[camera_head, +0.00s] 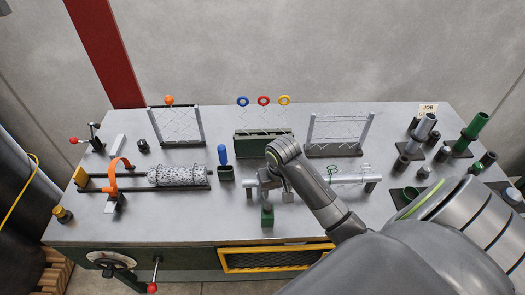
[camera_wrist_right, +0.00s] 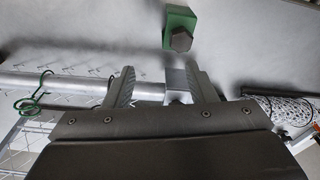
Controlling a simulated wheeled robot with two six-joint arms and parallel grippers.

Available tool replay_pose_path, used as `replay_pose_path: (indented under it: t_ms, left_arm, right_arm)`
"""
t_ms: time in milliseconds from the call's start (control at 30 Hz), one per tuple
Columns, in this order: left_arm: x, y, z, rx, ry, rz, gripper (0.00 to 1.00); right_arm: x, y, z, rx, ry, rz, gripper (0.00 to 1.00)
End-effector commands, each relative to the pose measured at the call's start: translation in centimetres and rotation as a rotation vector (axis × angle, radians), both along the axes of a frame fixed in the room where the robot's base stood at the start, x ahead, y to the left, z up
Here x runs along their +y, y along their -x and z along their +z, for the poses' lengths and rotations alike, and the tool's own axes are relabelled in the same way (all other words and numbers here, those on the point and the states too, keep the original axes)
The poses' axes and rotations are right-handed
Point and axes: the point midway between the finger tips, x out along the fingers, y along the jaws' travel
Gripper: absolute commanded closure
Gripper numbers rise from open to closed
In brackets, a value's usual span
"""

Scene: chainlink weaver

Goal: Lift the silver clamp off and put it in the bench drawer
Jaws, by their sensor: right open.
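My right gripper (camera_head: 276,187) reaches down over the middle of the bench from the right. In the right wrist view its two fingers (camera_wrist_right: 162,72) stand apart. A small silver block (camera_wrist_right: 178,78), which looks like the silver clamp, shows between them on a horizontal silver tube (camera_wrist_right: 75,84). I cannot tell whether the fingers touch it. In the head view my wrist largely hides the clamp. The tube (camera_head: 350,178) shows to the right of it. A yellow-framed mesh front (camera_head: 275,259) on the bench, perhaps the drawer, looks shut. My left gripper is not in view.
A green block with a hex head (camera_head: 267,214) stands just in front of the gripper. A green clip (camera_head: 333,171) sits on the tube. A mesh roll (camera_head: 180,174) lies left, with an orange-handled tool (camera_head: 113,172). Upright mesh frames stand behind.

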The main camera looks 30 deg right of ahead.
Motion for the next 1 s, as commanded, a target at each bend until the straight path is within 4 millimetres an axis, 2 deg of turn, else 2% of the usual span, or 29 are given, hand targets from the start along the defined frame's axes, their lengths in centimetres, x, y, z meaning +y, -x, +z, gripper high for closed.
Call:
replay_pose_path:
  t_ms: [33,200,300,433,567,800,1000]
  left_arm:
    - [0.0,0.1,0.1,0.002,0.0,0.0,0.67]
    - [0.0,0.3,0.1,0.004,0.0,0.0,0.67]
    - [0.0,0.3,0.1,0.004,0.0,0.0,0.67]
    - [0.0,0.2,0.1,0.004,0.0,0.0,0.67]
    - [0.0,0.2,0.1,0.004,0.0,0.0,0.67]
    - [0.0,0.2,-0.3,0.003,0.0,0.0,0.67]
    - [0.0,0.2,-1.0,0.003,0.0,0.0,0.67]
  right_arm:
    - [-0.3,-2.2,1.2,0.011,-0.004,-0.031,0.49]
    - [-1.0,-6.9,4.4,0.063,-0.028,-0.135,0.49]
    - [-1.3,-8.4,5.9,0.083,-0.037,-0.177,0.49]
    - [-1.4,-9.4,6.7,0.096,-0.044,-0.205,0.49]
    - [-1.4,-9.4,5.6,0.103,-0.046,-0.211,0.49]
    - [-1.3,-9.4,0.8,0.103,-0.045,-0.209,0.49]
    - [-1.3,-9.4,-1.9,0.1,-0.045,-0.208,0.49]
